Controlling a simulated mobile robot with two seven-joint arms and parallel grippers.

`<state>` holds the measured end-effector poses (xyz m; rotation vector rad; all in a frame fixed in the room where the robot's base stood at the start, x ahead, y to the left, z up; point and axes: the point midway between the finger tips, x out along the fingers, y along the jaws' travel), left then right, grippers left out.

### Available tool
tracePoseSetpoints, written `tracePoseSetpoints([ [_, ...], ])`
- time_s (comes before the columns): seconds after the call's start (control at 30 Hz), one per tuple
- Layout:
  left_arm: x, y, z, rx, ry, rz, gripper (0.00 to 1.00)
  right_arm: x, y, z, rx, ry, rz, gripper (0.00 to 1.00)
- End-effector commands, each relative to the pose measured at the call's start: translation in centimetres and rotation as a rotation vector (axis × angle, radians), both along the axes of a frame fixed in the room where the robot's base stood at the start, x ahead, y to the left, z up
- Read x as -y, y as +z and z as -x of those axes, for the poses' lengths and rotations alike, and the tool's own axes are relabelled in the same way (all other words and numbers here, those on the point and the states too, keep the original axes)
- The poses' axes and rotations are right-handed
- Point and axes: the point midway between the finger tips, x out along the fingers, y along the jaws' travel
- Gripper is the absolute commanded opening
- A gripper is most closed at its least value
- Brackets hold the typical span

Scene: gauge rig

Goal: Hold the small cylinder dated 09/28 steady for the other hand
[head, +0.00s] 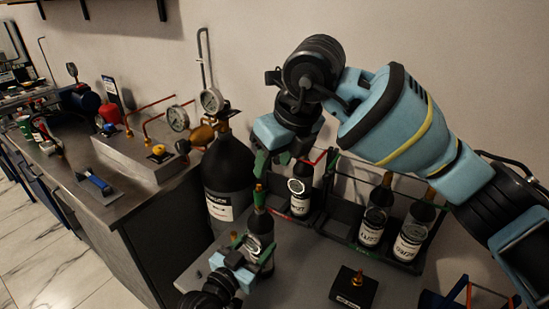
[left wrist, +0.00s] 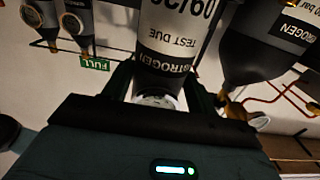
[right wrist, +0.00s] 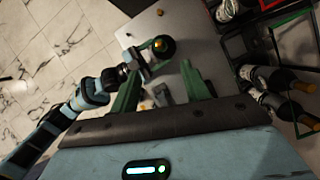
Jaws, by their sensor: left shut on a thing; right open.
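The small dark cylinder (head: 260,229) with a white label and a green-and-brass top stands upright over the grey table. My left gripper (head: 252,254) is shut around its body. In the left wrist view the cylinder (left wrist: 172,40) sits between the fingers. Its label reads "TEST DUE" and "NITROGEN", and the date is partly cut off at the top edge. My right gripper (right wrist: 160,75) is open and empty, above the cylinder and apart from it. In the right wrist view the cylinder's round top (right wrist: 163,46) shows beyond the fingertips.
Other small cylinders stand in racks behind: one (head: 300,196) at left, two (head: 374,218) at right. A large dark cylinder (head: 228,170) stands at the table's left. A black block (head: 353,290) with a brass fitting sits at front. Grey tabletop (head: 305,262) between is clear.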

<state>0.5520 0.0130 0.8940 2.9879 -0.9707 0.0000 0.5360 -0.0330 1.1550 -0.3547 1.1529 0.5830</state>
Motion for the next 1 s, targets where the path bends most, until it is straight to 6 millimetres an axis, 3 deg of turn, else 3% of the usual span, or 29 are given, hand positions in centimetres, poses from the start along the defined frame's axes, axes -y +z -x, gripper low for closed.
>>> tracePoseSetpoints([
  [0.37,0.0,-0.1,0.0,-0.001,0.000,-0.001,0.27,-0.2,-0.4,0.0,0.025,0.040,0.022,0.47],
  [1.0,0.0,-0.1,0.0,-0.001,0.000,-0.001,0.27,-2.5,-9.2,-2.8,0.022,0.037,0.019,0.47],
])
